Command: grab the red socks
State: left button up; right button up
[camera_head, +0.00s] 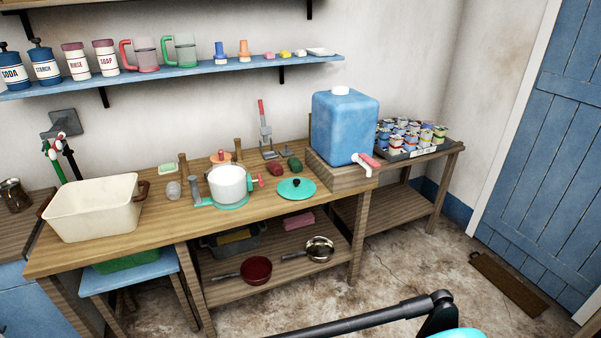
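A small dark red bundle (275,168), which looks like the rolled red socks, lies on the wooden worktable. It sits beside a similar dark green bundle (295,164), behind the teal lid (297,190) and left of the blue water tank. It is small in the view, so its fabric cannot be made out. Neither of my grippers is in view.
A white pot (228,184), a cream basin (95,208) and a blue tank (345,125) stand on the worktable (150,222). A blue shelf (200,69) hangs above. Pans (256,270) sit on the lower shelf. A tray of cans (412,150) stands right.

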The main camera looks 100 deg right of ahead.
aim_at(274, 167)
jog(key=z, duration=2.85)
